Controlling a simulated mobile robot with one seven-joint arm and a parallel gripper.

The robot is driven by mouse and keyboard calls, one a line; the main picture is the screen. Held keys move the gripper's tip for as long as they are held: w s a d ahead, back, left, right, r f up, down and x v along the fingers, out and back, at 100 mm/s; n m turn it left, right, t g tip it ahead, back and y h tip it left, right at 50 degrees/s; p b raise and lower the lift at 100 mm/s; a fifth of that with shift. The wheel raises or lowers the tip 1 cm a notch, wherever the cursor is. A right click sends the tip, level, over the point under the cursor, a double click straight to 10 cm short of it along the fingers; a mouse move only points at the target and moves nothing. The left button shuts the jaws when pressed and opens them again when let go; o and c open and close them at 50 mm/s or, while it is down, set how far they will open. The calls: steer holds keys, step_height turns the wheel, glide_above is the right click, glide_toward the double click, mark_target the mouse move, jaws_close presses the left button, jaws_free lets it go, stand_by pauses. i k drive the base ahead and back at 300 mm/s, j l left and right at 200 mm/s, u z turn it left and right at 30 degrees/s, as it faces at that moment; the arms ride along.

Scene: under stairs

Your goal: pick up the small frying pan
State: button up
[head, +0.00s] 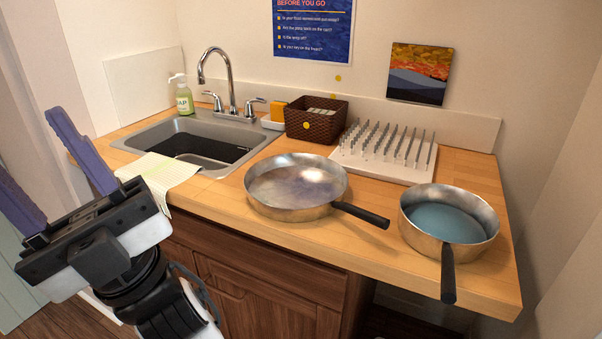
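Two metal pans stand on the wooden counter. The left pan (297,187) is wide and shallow with a grey, shiny inside, and its black handle points right and toward the front. The right pan (450,222) is narrower and deeper-looking, with a bluish inside; its black handle points to the front, past the counter's edge. I cannot tell for sure which one is the small frying pan. My gripper (28,145) is at the far left, before the counter, with its purple fingers apart and nothing visible between them. It is well away from both pans.
A sink (190,143) with a faucet (216,72) is at the left, a cloth (158,172) over its front edge. A soap bottle (182,97), brown basket (316,122) and pegged white rack (385,158) stand along the back. Walls enclose the counter's back and right.

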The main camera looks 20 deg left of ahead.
mark_target(449, 224)
steer(key=u, duration=1.2)
steer(key=k+z, duration=0.1)
steer(key=z, duration=1.2)
steer(key=k+j+z, duration=0.1)
steer(key=j+z, duration=0.3)
steer(key=k+j+z, duration=0.15)
steer(key=j+z, duration=0.2)
steer(key=k+j+z, duration=0.15)
steer(key=z, duration=0.25)
steer(key=j, duration=0.1)
